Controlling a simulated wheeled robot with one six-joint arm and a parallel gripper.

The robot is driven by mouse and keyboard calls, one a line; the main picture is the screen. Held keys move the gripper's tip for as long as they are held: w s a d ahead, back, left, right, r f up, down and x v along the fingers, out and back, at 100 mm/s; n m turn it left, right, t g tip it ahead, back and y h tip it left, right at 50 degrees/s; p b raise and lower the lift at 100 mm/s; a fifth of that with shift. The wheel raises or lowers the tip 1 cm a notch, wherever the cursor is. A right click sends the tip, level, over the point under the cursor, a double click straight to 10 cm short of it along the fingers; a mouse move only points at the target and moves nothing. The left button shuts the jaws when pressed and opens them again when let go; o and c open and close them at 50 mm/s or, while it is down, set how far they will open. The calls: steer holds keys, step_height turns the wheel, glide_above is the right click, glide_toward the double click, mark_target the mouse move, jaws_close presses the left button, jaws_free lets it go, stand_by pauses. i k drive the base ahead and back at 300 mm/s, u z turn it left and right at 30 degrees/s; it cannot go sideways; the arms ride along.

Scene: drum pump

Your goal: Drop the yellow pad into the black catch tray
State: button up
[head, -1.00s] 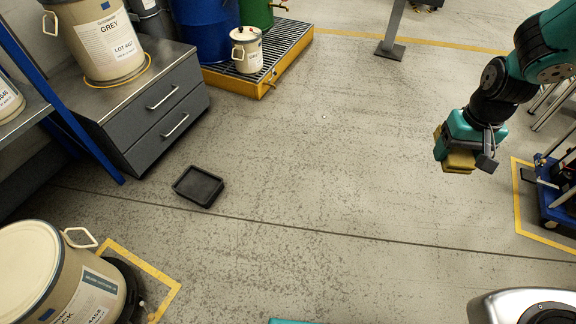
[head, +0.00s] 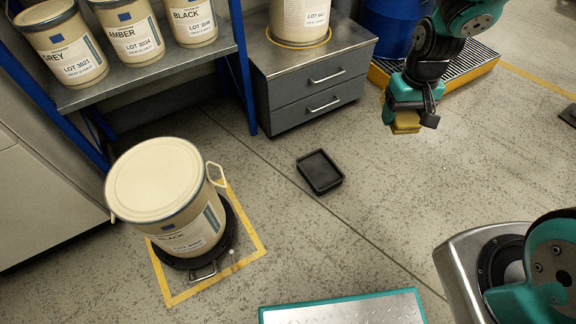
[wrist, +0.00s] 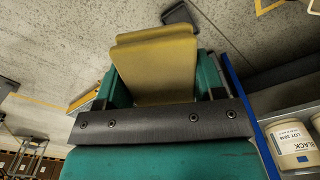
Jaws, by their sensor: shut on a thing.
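The yellow pad (head: 405,122) is held in my gripper (head: 402,112), which is shut on it, in the air to the upper right in the head view. In the wrist view the pad (wrist: 157,65) sticks out between the teal fingers of my gripper (wrist: 160,85). The black catch tray (head: 320,172) lies flat on the floor in the middle of the head view and looks empty. My gripper is to the right of the tray and above the floor, not over it in the picture. A dark piece at the top of the wrist view (wrist: 180,14) may be the tray.
A grey drawer cabinet (head: 318,98) stands behind the tray. A large black-labelled drum (head: 165,185) stands on a dolly at the left. Shelves with pails (head: 130,40) are at the upper left. A yellow-edged spill pallet (head: 470,68) is at the upper right. Floor around the tray is clear.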

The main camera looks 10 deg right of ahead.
mark_target(323, 170)
steer(key=u, duration=0.2)
steer(key=i, duration=1.1)
steer(key=z, duration=0.1)
